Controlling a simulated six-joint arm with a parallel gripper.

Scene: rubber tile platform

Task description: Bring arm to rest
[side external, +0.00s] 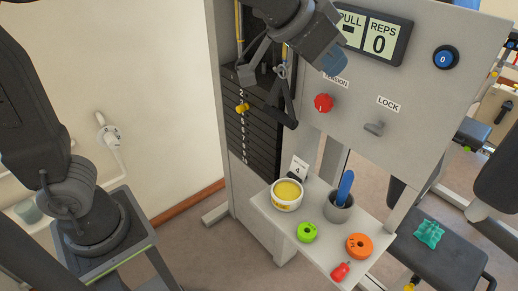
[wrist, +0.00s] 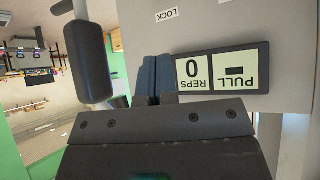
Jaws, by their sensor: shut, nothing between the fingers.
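My gripper (side external: 334,62) is in the upper middle of the side external view, in front of the machine's grey panel, just below the display. Its blue fingers are shut with nothing between them. In the wrist view my gripper (wrist: 150,76) shows its two blue fingers pressed together, with the display (wrist: 222,78) to their right. My arm reaches in from the top edge of the side external view, and its middle part is out of frame.
A black handle (side external: 284,104) hangs left of my gripper, before the weight stack (side external: 250,135).

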